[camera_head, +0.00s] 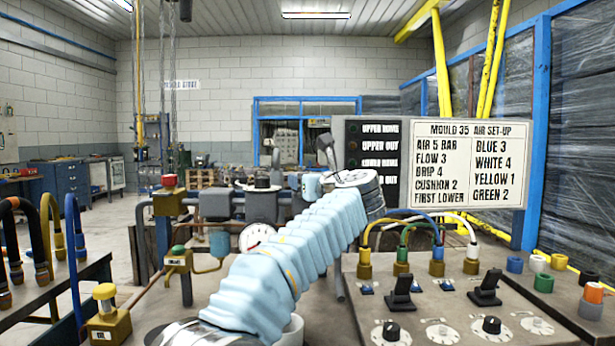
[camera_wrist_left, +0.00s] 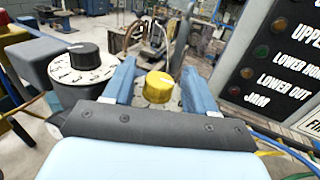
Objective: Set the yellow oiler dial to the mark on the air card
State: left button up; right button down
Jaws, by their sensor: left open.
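The yellow dial (camera_wrist_left: 160,88) is a round knob with a pale mark on top, in the left wrist view. My left gripper (camera_wrist_left: 159,73) is open, with its two blue fingers on either side of the dial; I cannot tell whether they touch it. In the head view my light blue sleeved arm and wrist hide the dial. The air card (camera_head: 476,165) is a white board at the right, headed "MOULD 35 AIR SET-UP". It reads air 5 bar, flow 3, drip 4, cushion 2, first lower, then blue 3, white 4, yellow 1, green 2. My right gripper is not in view.
A black knob (camera_wrist_left: 82,55) on a numbered white dial stands left of the fingers. A dark panel (camera_head: 372,165) with labelled lamps is close on the right. A gauge (camera_head: 257,237) sits behind my arm. A bench (camera_head: 450,298) with hoses, levers and small dials stands at the right.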

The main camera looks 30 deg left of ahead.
pick_arm(q)
jog(key=shift+w+a, duration=0.15)
jog(key=shift+a, duration=0.1)
jog(key=c, duration=0.9)
